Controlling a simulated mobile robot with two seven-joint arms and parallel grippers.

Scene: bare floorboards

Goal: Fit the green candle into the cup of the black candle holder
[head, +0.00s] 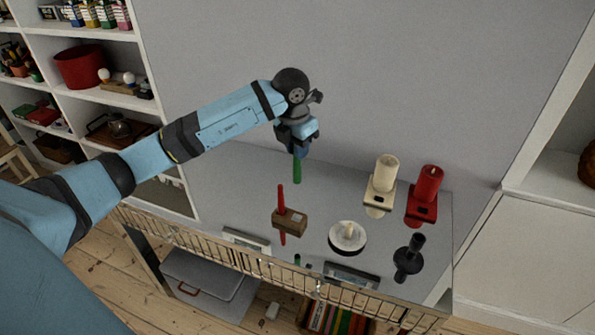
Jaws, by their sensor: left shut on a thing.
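My left gripper (299,146) is shut on the upper part of a slim green candle (297,169). The candle hangs roughly upright above the shiny grey tabletop, and the fingers hide its top. The black candle holder (408,262) stands at the right front of the tabletop, with a dark cup on a round base. I cannot see into the cup. The gripper and candle are well to the left of the holder and farther back, apart from it. My right gripper is not in view.
On the glossy tabletop (237,185) stand a wooden holder (290,221) with a red candle, a white round holder (345,243) with a short candle, a cream holder (380,193) and a red holder (421,207) with candles. A slatted rail (210,247) runs along the front. The tabletop's left part is clear.

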